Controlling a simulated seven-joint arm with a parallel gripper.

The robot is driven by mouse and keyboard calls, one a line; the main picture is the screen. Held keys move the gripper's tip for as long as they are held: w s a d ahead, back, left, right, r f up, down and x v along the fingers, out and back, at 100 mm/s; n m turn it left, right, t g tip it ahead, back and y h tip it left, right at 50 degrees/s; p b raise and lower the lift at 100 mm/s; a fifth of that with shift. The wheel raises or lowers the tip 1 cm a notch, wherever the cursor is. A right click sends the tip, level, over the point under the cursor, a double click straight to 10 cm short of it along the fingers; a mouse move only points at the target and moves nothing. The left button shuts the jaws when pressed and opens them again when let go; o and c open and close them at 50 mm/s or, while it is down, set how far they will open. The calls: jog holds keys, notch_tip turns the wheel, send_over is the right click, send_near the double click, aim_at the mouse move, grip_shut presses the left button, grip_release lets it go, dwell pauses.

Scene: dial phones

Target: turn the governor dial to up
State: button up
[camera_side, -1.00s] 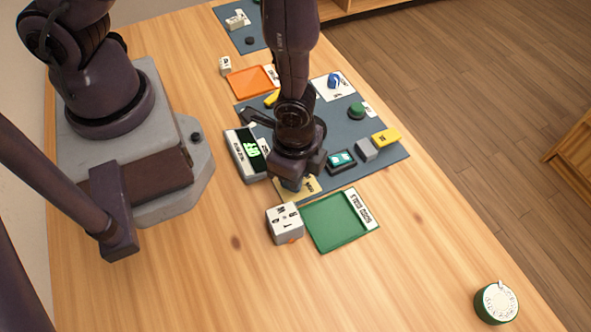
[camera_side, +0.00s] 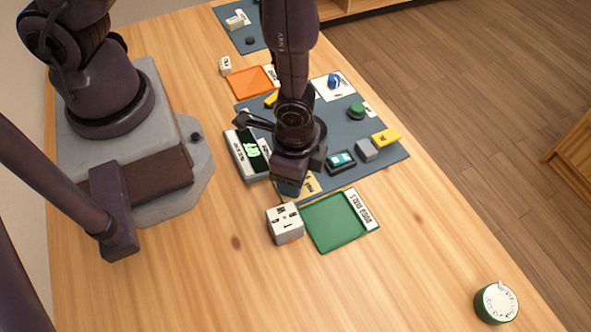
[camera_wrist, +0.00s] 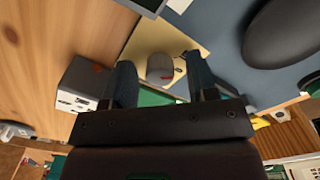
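A grey round knob (camera_wrist: 160,67) with a small red mark stands on a yellow card (camera_wrist: 195,40) in the wrist view. I take it for the governor dial, but I cannot read its label. My gripper (camera_wrist: 157,62) is open, with one finger to each side of the knob; I cannot tell whether they touch it. In the side view my gripper (camera_side: 291,183) is over the near edge of the blue-grey mat (camera_side: 390,152). There it hides the knob, and only part of the yellow card (camera_side: 310,186) shows.
A white lettered box (camera_side: 284,224) and a green tray (camera_side: 335,222) stand close to my gripper. A display box (camera_side: 245,157), a teal-topped button box (camera_side: 341,162), a green knob (camera_side: 356,111) and a blue knob (camera_side: 334,81) are around it. A green dial (camera_side: 496,303) stands at front right.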

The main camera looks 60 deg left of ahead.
notch_tip(320, 180, up, 13)
dwell(0.8)
jog(key=s+a+r+n+t, duration=0.1)
jog(key=a+r+n+t, duration=0.1)
jog(key=a+r+n, duration=0.2)
jog(key=s+a+r+n+t, duration=0.2)
jog(key=a+r+n, duration=0.3)
jog(key=a+r, duration=0.5)
notch_tip(320, 180, up, 7)
jog(key=shift+s+a+r+t, duration=0.1)
jog(key=shift+s+a+t, duration=0.15)
jog(key=shift+t, duration=0.55)
dwell(1.3)
